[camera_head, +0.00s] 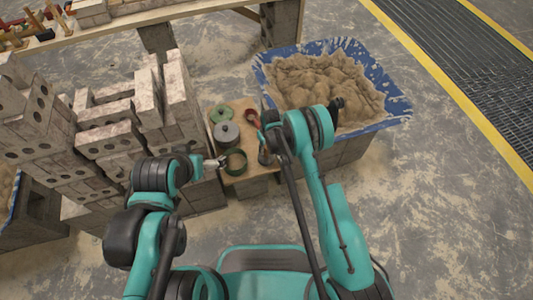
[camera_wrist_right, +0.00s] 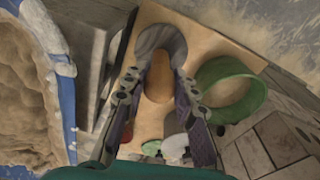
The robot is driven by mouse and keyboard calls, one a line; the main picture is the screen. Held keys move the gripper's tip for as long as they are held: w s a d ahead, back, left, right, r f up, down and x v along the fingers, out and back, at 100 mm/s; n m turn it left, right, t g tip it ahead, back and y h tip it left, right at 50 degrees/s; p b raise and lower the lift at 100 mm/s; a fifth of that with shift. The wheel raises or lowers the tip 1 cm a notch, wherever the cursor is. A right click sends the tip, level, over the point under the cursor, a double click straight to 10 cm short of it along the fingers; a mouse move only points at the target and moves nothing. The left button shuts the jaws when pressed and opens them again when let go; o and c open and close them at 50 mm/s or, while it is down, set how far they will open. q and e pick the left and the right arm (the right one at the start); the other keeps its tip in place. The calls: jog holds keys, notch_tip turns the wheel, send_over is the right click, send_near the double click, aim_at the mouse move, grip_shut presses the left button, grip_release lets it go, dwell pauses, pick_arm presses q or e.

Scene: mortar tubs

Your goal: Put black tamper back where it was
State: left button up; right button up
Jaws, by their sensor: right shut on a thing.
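My right gripper (camera_head: 266,150) is over the right edge of a small wooden board (camera_head: 237,178). My left gripper (camera_head: 216,162) is at the board's left edge, beside a green ring (camera_head: 236,162). I cannot tell whether its fingers are open.
The board also holds a grey round piece (camera_head: 226,134), a smaller green ring (camera_head: 221,113) and a red ring (camera_head: 252,118). A blue tub of sand (camera_head: 395,120) stands at the right. Stacked blocks (camera_head: 110,125) crowd the left. The floor at the right is clear.

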notch_tip(320, 180, down, 3)
jog(key=shift+r+b, duration=0.1)
jog(key=shift+b, duration=0.35)
jog(key=shift+r, duration=0.1)
jog(key=o, duration=1)
